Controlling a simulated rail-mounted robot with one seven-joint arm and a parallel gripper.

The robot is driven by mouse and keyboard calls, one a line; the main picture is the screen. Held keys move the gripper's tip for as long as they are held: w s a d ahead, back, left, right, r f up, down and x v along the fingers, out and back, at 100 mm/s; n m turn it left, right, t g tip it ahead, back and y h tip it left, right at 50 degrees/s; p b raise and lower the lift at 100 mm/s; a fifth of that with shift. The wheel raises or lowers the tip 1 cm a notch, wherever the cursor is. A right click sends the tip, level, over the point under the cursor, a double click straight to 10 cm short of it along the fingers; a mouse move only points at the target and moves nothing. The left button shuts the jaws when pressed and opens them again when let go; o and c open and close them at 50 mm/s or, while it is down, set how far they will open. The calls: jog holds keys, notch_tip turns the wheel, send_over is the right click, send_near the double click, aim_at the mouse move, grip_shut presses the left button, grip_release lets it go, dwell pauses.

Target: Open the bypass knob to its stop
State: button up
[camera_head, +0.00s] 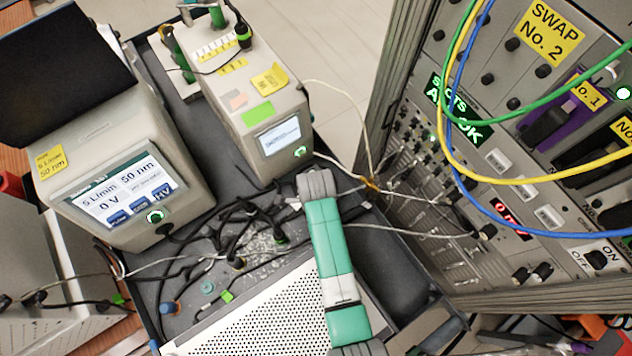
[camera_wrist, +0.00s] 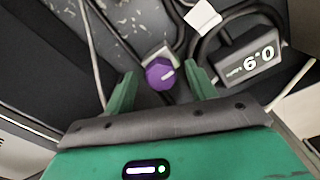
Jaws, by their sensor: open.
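In the wrist view a purple knob (camera_wrist: 160,74) with a pale pointer line sits against a small metal block. The line runs from near its middle toward the right edge of the knob. My gripper (camera_wrist: 160,88) is open, its two green fingers apart, one to the left and one to the right of the knob. I see gaps on both sides and no clear contact. I cannot tell how the fingertips compare in depth with the knob. I do not make out the purple knob in the head view, where my green and white arm covers part of the bench.
A dark box reading 6.0 (camera_wrist: 250,57) stands close right of my fingers, with a thick black cable looping beside it. A pale tube runs left of the fingers. The head view shows two instruments (camera_head: 110,190) (camera_head: 262,110), loose cables and a rack (camera_head: 500,150) at right.

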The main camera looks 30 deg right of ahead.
jog(key=shift+c, duration=0.5)
jog(key=c, duration=0.9)
jog(key=shift+r, duration=0.1)
